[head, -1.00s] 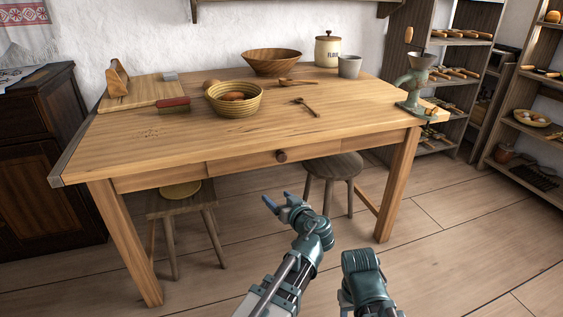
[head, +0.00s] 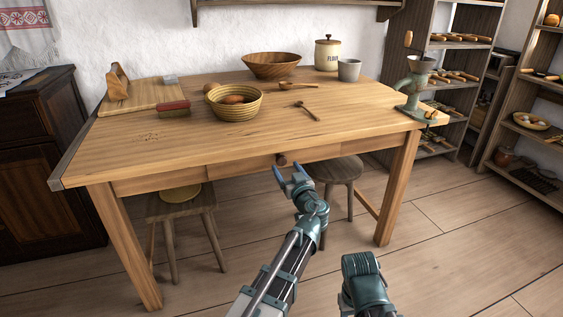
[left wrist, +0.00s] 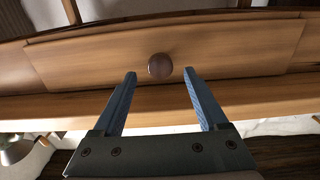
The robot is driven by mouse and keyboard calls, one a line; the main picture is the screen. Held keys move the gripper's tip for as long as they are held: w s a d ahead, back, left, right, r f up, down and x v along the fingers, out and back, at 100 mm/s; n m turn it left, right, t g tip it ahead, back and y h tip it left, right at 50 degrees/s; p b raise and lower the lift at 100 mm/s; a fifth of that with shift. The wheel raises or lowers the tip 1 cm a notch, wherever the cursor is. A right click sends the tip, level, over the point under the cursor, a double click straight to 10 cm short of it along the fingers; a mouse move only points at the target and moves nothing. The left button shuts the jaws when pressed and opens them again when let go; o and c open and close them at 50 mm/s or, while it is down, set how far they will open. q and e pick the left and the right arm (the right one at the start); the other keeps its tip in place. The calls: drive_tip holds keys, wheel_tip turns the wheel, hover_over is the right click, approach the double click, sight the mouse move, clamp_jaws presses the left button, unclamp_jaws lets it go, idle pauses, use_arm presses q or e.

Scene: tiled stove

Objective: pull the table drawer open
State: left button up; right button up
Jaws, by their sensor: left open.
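The table drawer (head: 240,165) is a wooden front set in the apron of the table (head: 140,150). It looks shut, flush with the apron. Its round dark brown knob (head: 281,159) sits at the middle of the front; it also shows in the left wrist view (left wrist: 160,66). My left gripper (head: 288,171) is open just in front of and below the knob. In the left wrist view the knob lies between the lines of the two blue fingers (left wrist: 160,95), slightly beyond their tips. My right arm (head: 364,285) shows at the bottom; its fingers cannot be made out.
Two stools (head: 340,170) (head: 182,206) stand under the table. On top are a striped bowl (head: 234,108), a wooden bowl (head: 271,64), a flour jar (head: 327,54), a cup (head: 349,69), a brush (head: 173,107) and a grinder (head: 415,88). The floor in front is clear.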

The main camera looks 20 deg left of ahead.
sight(282, 162)
use_arm(q)
drive_tip(key=shift+x, duration=2.7)
clamp_jaws()
